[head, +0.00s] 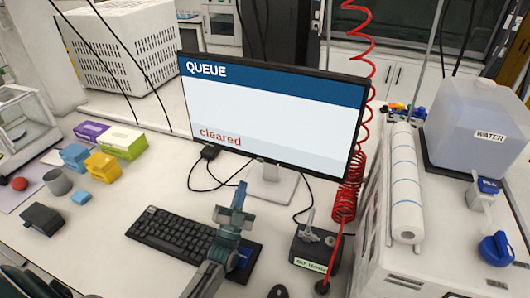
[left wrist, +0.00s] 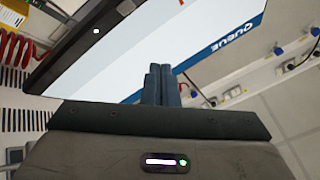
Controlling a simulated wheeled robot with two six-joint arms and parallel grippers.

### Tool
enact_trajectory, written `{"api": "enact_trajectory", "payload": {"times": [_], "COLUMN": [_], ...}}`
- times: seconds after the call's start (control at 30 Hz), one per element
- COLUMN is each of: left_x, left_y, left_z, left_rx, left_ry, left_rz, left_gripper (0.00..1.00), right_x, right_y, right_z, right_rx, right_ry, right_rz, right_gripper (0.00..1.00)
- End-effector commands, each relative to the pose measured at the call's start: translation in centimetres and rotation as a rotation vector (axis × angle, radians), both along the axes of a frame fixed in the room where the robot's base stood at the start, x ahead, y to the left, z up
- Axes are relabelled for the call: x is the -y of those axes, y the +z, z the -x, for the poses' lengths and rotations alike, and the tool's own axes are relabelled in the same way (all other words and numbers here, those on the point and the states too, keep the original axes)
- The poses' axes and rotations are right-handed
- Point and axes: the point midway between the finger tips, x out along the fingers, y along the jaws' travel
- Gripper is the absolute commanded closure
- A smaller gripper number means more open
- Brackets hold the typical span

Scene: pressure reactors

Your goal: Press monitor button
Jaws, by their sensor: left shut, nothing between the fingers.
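The monitor (head: 275,110) stands at the middle of the bench. Its screen reads "QUEUE" on a blue band and "cleared" in red letters at the lower left. My left gripper (head: 239,190) is shut and empty, in front of the monitor's lower edge and above the right end of the keyboard. In the left wrist view the shut fingers (left wrist: 162,82) overlap the screen, and I cannot tell whether they touch it. A small white dot, perhaps the monitor button (left wrist: 96,31), shows on the dark bezel, apart from the fingertips.
A black keyboard (head: 170,235) lies below the monitor. A small device (head: 314,248) stands right of the monitor's foot (head: 270,186). A red coiled hose (head: 346,195) hangs by the monitor's right edge. Small boxes (head: 110,140) and blocks lie at the left.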

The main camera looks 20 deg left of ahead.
Motion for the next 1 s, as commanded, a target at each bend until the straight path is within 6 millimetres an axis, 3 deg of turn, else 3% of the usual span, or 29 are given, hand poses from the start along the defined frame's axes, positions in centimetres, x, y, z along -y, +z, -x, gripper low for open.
{"api": "enact_trajectory", "payload": {"times": [0.53, 1.0], "left_x": [0.0, 0.0], "left_y": [-0.1, -0.3], "left_z": [-0.5, -6.6], "left_rx": [0.001, 0.001], "left_ry": [0.0, 0.0], "left_rz": [0.0, 0.001], "left_gripper": [1.0, 1.0], "right_x": [0.0, -0.1], "right_y": [-0.3, -3.2], "right_z": [0.0, 0.0], "right_rx": [0.0, 0.0], "right_ry": [0.0, 0.0], "right_rz": [0.0, -0.001], "right_gripper": [0.64, 0.64]}}
